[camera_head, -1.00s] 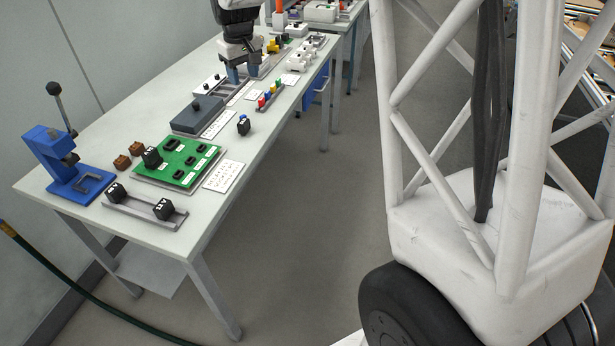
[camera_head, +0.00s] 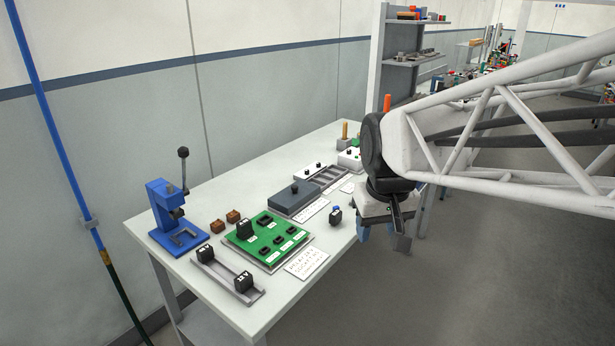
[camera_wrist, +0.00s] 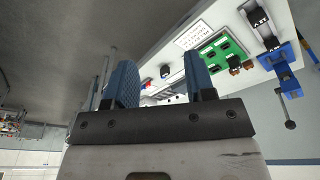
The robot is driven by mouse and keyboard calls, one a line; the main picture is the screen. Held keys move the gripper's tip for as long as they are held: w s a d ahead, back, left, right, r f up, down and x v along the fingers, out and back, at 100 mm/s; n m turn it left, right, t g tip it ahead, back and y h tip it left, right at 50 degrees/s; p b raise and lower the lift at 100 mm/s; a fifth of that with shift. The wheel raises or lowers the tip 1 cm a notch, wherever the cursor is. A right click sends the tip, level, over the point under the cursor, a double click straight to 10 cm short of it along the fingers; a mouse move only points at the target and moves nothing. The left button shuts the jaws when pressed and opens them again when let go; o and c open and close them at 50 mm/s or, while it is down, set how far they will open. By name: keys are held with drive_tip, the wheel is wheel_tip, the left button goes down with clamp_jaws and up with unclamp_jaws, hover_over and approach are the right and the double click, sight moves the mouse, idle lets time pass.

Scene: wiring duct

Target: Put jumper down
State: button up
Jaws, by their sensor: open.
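My gripper (camera_head: 377,232) is just off the front edge of the workbench. In the wrist view its two blue fingers (camera_wrist: 160,66) stand wide apart with nothing held between them. I cannot make out for sure which thing is the jumper. My arm and gripper hide part of the bench's far end.
A grey box (camera_head: 294,199) lies behind the board. A blue lever press (camera_head: 170,222), two brown blocks (camera_head: 232,216) and a grey rail (camera_head: 228,278) with two black blocks are at the left. A white label card (camera_head: 306,263) lies near the front edge. Open floor lies right of the bench.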

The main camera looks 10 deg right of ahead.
drive_tip(key=s+f+m, duration=0.1)
drive_tip(key=s+f, duration=0.2)
drive_tip(key=s, duration=0.9)
drive_tip(key=shift+s+a+f, duration=0.15)
drive_tip(key=shift+a+f, duration=0.05)
drive_tip(key=shift+f, duration=0.1)
